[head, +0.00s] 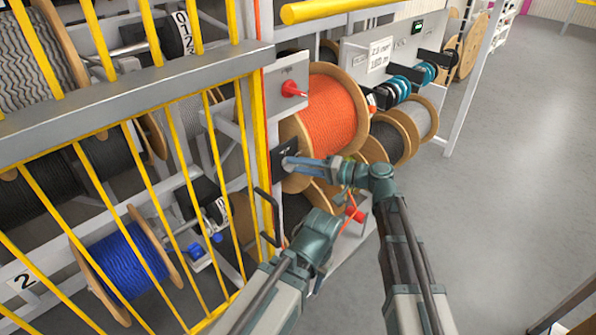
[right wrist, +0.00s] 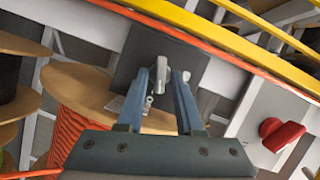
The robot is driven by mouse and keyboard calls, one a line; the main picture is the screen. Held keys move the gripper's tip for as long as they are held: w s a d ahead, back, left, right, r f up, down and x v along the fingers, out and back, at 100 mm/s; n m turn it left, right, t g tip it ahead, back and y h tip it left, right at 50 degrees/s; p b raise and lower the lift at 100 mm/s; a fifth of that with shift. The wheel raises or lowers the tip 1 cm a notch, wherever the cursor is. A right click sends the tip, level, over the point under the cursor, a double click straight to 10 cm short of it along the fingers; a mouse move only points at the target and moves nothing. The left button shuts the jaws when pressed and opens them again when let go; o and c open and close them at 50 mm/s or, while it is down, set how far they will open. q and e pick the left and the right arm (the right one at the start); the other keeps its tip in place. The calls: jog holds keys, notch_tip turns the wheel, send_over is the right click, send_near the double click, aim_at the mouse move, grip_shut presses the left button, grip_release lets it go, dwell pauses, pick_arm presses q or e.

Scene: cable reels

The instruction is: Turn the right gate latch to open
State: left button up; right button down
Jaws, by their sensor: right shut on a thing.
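The right gate latch is a small pale grey lever on a dark square plate. In the right wrist view the latch (right wrist: 170,62) shows between and just beyond the blue-grey fingertips of my right gripper (right wrist: 166,78), which is shut on it. In the head view the right gripper (head: 290,163) reaches left to the dark plate (head: 279,149) beside the gate post, and its fingers mostly hide the latch. The yellow barred gate (head: 172,133) fills the left of the head view. My left arm comes in at the bottom; its gripper is not visible.
An orange cable reel (head: 325,115) stands just behind my right gripper. A red knob (head: 293,89) sits on a grey panel above it. A black bent handle (head: 268,212) is on the gate edge near my left arm. Open grey floor (head: 500,190) lies to the right.

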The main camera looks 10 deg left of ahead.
jog(key=shift+f+m+y+b, duration=0.3)
jog(key=shift+m+y+b, duration=0.2)
jog(key=shift+m+b, duration=0.75)
jog(key=shift+m, duration=0.35)
jog(key=shift+r, duration=0.1)
jog(key=c, duration=0.9)
grip_release()
jog(key=shift+d, duration=0.15)
jog(key=s+d, duration=0.1)
jog(key=d, duration=0.8)
jog(key=s+d, duration=0.1)
jog(key=d, duration=0.3)
jog(key=shift+s+d, duration=0.15)
jog(key=shift+s, duration=0.15)
